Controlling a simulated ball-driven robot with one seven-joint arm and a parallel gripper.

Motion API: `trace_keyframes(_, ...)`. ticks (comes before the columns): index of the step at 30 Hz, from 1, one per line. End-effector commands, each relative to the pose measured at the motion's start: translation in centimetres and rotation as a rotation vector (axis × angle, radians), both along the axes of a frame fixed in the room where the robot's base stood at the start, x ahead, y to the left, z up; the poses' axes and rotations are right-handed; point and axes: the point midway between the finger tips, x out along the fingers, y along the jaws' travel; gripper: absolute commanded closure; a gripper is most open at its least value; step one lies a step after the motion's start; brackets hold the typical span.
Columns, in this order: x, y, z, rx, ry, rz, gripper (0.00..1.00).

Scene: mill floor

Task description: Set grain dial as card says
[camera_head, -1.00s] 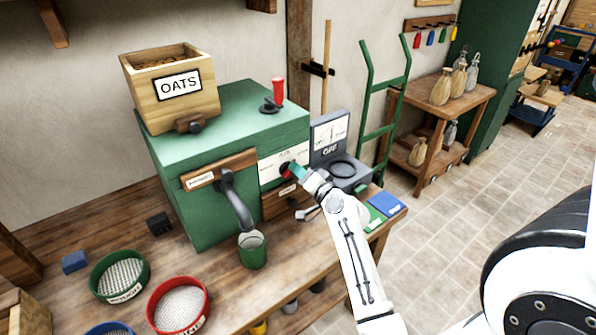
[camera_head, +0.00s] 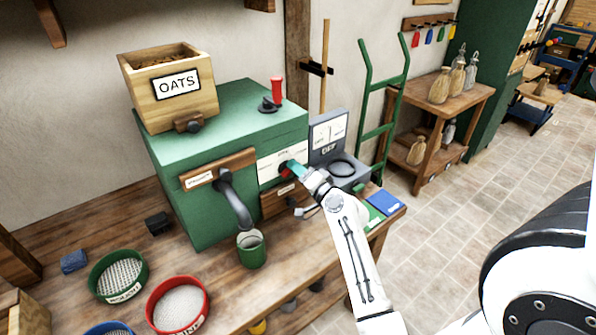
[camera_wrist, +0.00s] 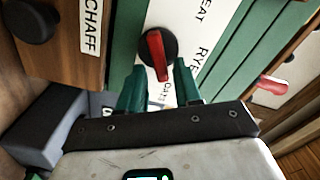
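The grain dial is a black round knob with a red bar (camera_wrist: 157,55) on a white plate (camera_wrist: 205,35) of the green mill (camera_head: 215,215). The plate shows RYE, a partly cut word ending in EAT, and a partly hidden word like OATS below the bar. The bar's lower end points towards that hidden word. My gripper (camera_wrist: 160,72) is open, its two teal fingers on either side of the bar's lower end, with gaps visible. In the head view my gripper (camera_head: 295,169) is at the dial and partly hides it. I cannot make out an instruction card.
A wooden OATS hopper (camera_head: 135,98) sits on the mill. A grey device with a white panel (camera_head: 328,133) stands close right of the dial. A CHAFF label (camera_wrist: 92,22) and knob are left in the wrist view. A green cup (camera_head: 251,252) and sieves (camera_head: 117,277) are on the bench.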

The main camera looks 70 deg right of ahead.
Motion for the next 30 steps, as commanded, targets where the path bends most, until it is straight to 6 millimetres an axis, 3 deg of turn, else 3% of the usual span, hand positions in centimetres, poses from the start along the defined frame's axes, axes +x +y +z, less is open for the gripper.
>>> trace_keyframes(11,-0.3,0.2,0.0,-0.002,0.000,0.000,0.60)
trace_keyframes(24,-6.6,4.2,-0.3,-0.001,0.001,0.001,0.60)
trace_keyframes(30,-8.7,5.4,-0.1,-0.001,0.001,0.001,0.60)
